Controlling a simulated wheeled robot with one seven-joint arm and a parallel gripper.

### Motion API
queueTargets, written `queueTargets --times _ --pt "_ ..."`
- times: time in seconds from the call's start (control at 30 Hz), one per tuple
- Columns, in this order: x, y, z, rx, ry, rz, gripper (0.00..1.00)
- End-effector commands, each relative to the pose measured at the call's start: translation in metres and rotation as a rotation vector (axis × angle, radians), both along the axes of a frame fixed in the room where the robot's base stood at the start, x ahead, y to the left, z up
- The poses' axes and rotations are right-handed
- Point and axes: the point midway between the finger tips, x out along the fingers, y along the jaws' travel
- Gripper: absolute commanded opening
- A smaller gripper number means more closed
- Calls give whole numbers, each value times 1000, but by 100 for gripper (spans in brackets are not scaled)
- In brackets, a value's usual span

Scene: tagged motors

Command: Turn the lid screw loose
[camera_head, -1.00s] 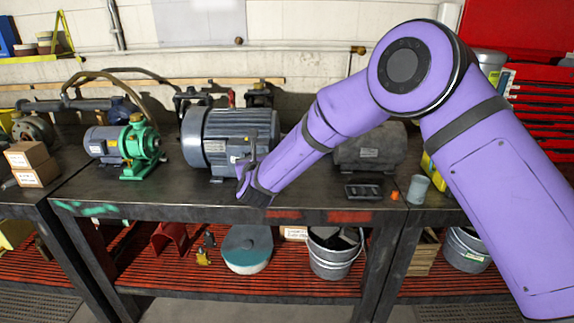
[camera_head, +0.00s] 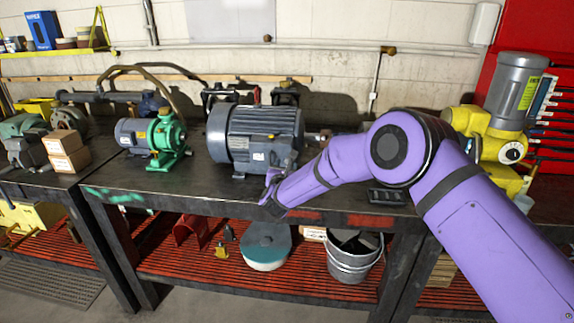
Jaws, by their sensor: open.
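A large grey finned motor (camera_head: 255,137) stands on the dark workbench (camera_head: 205,188). A terminal box shows on its side facing me, with a small pale label (camera_head: 259,156) on the body. The lid screw is too small to make out. My gripper (camera_head: 270,190) is at the bench's front edge, just below and right of the motor's lower front. It is open, seen small and partly hidden by my wrist, and appears empty. It looks apart from the motor.
A green pump with a small motor (camera_head: 153,138) stands left of the large motor. A black tray (camera_head: 387,197) lies right of my wrist. A yellow machine (camera_head: 492,130) stands at the right. A bucket (camera_head: 354,255) is on the red lower shelf.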

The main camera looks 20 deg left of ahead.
Motion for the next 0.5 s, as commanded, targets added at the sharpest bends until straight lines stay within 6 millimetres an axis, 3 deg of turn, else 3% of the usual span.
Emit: queueTargets --times 0.2,0.5 --pt "20 5 0 0 0 0 48" --pt "25 6 0 -1 1 0 48"
